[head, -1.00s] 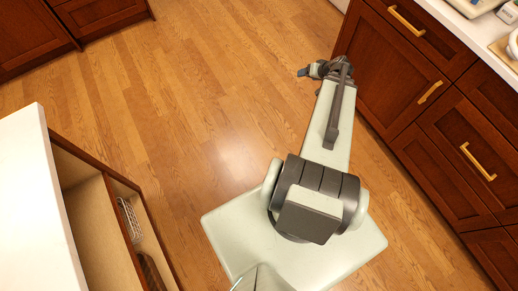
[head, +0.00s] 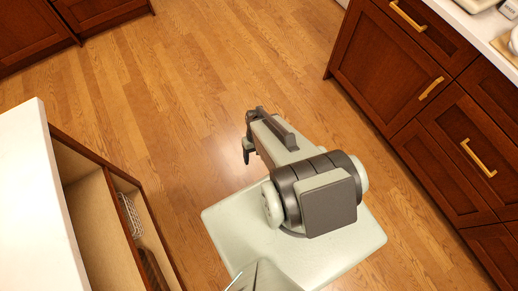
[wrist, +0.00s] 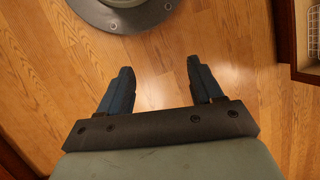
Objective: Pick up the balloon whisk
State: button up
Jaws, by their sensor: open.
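No balloon whisk can be made out in either view. My gripper (wrist: 158,84) shows in the wrist view with its two dark blue fingers spread apart and nothing between them. In the head view my gripper (head: 247,154) hangs at the end of my arm, above the floor in the middle of the picture.
Dark red cabinets (head: 388,70) with a white counter (head: 470,32) line the right, with partly cut-off items on top. The wood floor (head: 185,100) between is clear.

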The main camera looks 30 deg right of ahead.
jog(key=s+a+f+n+g+h, duration=0.1)
jog(key=s+a+g+h, duration=0.1)
jog(key=s, duration=0.6)
jog(key=shift+a+f+g, duration=0.3)
jog(key=shift+a+f, duration=0.05)
jog(key=shift+a, duration=0.15)
jog(key=shift+s+n+h, duration=0.3)
jog(key=shift+s, duration=0.3)
